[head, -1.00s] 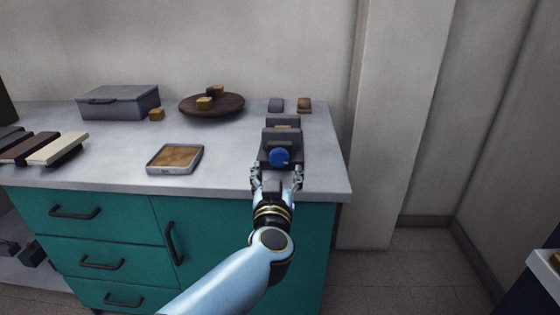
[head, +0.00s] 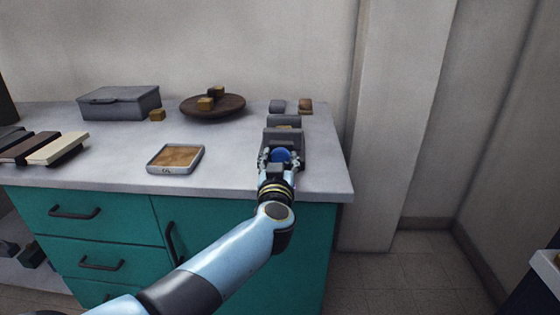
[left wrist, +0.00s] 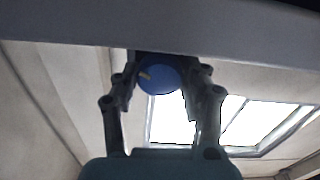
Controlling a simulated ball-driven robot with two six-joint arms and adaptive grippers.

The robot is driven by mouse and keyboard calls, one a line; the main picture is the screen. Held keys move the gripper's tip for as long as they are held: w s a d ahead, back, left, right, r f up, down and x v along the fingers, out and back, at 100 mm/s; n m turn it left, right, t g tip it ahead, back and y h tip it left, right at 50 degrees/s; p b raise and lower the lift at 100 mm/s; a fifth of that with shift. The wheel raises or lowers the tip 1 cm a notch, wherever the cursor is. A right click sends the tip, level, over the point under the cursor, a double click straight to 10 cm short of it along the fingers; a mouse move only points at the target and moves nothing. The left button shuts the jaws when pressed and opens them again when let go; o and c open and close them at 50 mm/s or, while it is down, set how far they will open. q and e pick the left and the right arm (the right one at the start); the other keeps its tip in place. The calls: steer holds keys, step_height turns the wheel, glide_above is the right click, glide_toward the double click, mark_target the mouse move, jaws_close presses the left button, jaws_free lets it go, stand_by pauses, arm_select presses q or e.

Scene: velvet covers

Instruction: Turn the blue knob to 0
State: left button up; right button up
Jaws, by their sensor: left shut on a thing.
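The blue knob (head: 282,155) sits on the front of a dark grey device (head: 297,137) near the right end of the counter. My left gripper (head: 280,160) is at the device's front, with its fingers on either side of the knob and shut on it. In the left wrist view the blue knob (left wrist: 160,78) lies between the two fingers (left wrist: 162,85), with a small yellow mark at its upper left. No number scale can be read. My right gripper is not in view.
On the grey counter (head: 225,170) are a shallow tray (head: 176,158), a grey lidded box (head: 120,102), a round brown board (head: 213,107) with small yellowish blocks, and several dark and cream bars at the left. Small grey and brown pieces stand behind the device. Teal drawers are below.

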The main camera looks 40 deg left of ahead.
arm_select(q)
steer(key=c, duration=0.3)
